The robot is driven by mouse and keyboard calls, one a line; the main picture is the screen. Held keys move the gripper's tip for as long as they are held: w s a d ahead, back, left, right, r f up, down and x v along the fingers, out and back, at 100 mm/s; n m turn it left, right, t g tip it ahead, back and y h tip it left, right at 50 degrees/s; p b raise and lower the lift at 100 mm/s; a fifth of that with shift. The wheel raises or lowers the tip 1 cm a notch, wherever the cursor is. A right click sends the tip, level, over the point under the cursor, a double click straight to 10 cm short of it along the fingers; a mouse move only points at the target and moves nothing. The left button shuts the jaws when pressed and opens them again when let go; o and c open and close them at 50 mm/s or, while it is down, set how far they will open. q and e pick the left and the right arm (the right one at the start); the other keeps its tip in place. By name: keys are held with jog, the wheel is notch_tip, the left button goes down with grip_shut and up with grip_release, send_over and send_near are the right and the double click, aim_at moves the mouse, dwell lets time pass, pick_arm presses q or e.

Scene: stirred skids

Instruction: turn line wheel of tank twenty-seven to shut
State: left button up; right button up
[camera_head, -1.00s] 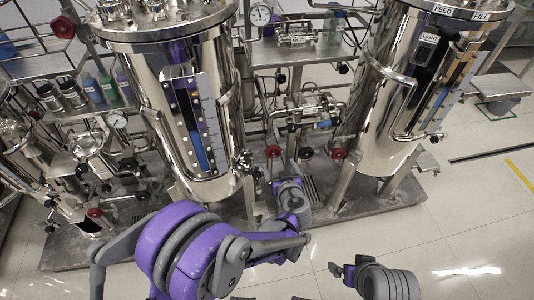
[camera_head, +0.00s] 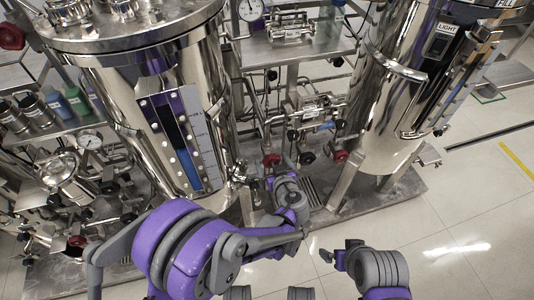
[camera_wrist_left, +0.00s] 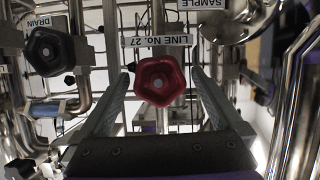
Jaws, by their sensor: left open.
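The red line wheel (camera_wrist_left: 160,80) is in the middle of the left wrist view, under an upside-down tag reading LINE No. 27 (camera_wrist_left: 155,41). My left gripper (camera_wrist_left: 160,92) is open, with one finger on each side of the wheel and a gap to each. I cannot tell how deep the fingers reach. In the head view my left gripper (camera_head: 262,181) is low between the two tanks, just below a red wheel (camera_head: 271,160) that appears to be this one. My right gripper (camera_head: 333,257) shows at the lower right, away from the pipes; its jaw state is unclear.
A black drain wheel (camera_wrist_left: 45,48) is left of the red wheel in the wrist view, and a SAMPLE tag (camera_wrist_left: 201,4) is above. Another red wheel (camera_head: 340,156) is to the right in the head view. Steel tanks (camera_head: 165,110) (camera_head: 395,100) flank the pipes. Floor is clear at lower right.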

pick_arm(q)
jog(key=shift+w+a+f, duration=0.1)
jog(key=shift+w+f, duration=0.05)
jog(key=shift+w, duration=0.15)
pick_arm(e)
jog(key=shift+w+a+f, duration=0.1)
jog(key=shift+w+a, duration=0.05)
jog(key=shift+w, duration=0.2)
pick_arm(q)
jog(key=shift+s, duration=0.1)
jog(key=shift+c, duration=0.6)
jog(key=c, duration=1.2)
pick_arm(e)
jog(key=shift+s, duration=0.1)
